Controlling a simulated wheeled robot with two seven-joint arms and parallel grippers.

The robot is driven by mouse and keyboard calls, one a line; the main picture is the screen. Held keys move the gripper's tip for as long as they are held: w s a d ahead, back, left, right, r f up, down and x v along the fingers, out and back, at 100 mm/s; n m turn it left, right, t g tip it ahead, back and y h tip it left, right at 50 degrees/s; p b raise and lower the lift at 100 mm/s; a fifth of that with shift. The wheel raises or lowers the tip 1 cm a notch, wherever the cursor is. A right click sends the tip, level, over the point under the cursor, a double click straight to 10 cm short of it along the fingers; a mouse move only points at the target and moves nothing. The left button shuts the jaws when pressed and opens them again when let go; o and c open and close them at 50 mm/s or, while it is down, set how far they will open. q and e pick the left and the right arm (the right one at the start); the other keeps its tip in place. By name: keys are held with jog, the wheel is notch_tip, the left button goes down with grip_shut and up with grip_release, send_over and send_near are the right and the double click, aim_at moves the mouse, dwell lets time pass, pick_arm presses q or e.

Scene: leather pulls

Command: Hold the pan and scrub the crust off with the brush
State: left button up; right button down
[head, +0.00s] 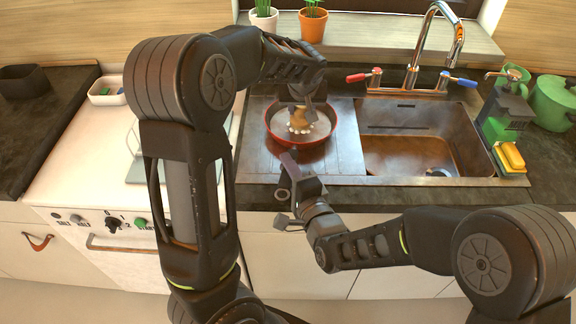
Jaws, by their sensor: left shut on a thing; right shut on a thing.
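A round pan (273,122) with a red rim and a pale grey inside rests on the ribbed drainboard left of the sink basin. A brown brush (299,118) with pale bristles is inside the pan, near its middle. My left gripper (305,108) reaches in from above and is shut on the brush; its links hide part of the pan's far side. My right gripper (286,180) is at the drainboard's front edge, shut on the pan's dark handle (289,163), which points toward me. I cannot make out the crust under the brush.
A yellow sponge (511,156) and a green pot (553,103) stand at the right. Two potted plants (313,24) (264,20) stand on the back ledge.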

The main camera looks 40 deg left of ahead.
jog(key=shift+r, duration=0.1)
pick_arm(q)
jog(key=shift+r, duration=2)
pick_arm(e)
jog(key=c, duration=1.2)
grip_release()
jog(key=shift+c, duration=0.2)
jog(key=v, duration=1.2)
